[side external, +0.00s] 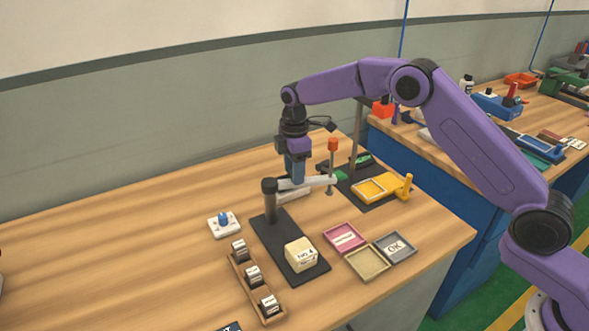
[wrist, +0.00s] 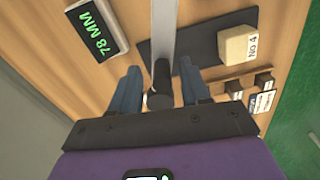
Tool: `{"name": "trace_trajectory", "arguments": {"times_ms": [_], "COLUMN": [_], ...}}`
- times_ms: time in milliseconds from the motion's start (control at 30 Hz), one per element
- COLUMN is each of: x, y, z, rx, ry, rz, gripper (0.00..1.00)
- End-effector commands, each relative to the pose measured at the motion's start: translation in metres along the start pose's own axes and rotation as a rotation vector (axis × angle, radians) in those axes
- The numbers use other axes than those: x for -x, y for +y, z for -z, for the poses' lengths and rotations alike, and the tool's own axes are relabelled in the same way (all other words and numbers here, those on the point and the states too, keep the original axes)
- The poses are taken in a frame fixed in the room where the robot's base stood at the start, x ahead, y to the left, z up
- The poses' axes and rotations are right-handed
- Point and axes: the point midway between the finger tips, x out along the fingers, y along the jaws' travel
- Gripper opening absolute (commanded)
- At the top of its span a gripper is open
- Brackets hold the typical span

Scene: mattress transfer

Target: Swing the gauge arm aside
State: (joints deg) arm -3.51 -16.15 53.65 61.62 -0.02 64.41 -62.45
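The gauge arm (side external: 318,182) is a pale grey bar reaching right from a black post (side external: 269,205) on a dark base plate (side external: 268,232). In the wrist view the bar (wrist: 163,30) runs upward from the dark post top (wrist: 158,90). My gripper (side external: 294,182) is low at the bar, close to the post. In the wrist view my gripper (wrist: 160,88) is open, its blue fingers apart on either side of the bar and post. I cannot tell whether a finger touches it.
A cream No 4 block (side external: 300,255) sits on the plate's front end. A 78 MM display (wrist: 97,30) lies left of the bar. Small trays (side external: 366,263), a rack of tagged blocks (side external: 254,275), a blue-knobbed white box (side external: 224,224) and a yellow fixture (side external: 372,190) stand around.

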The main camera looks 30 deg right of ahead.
Motion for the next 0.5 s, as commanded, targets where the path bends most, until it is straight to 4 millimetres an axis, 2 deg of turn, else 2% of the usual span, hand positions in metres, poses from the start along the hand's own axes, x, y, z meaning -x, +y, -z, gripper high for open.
{"name": "trace_trajectory", "arguments": {"times_ms": [267, 367, 500], "x": [0.006, 0.018, 0.045], "y": [-0.001, 0.000, 0.000], "z": [0.000, 0.001, 0.001], "rx": [0.000, 0.000, 0.001], "ry": [-0.001, 0.000, 0.001], "rz": [0.002, 0.000, -0.001], "gripper": [0.46, 0.46, 0.46]}}
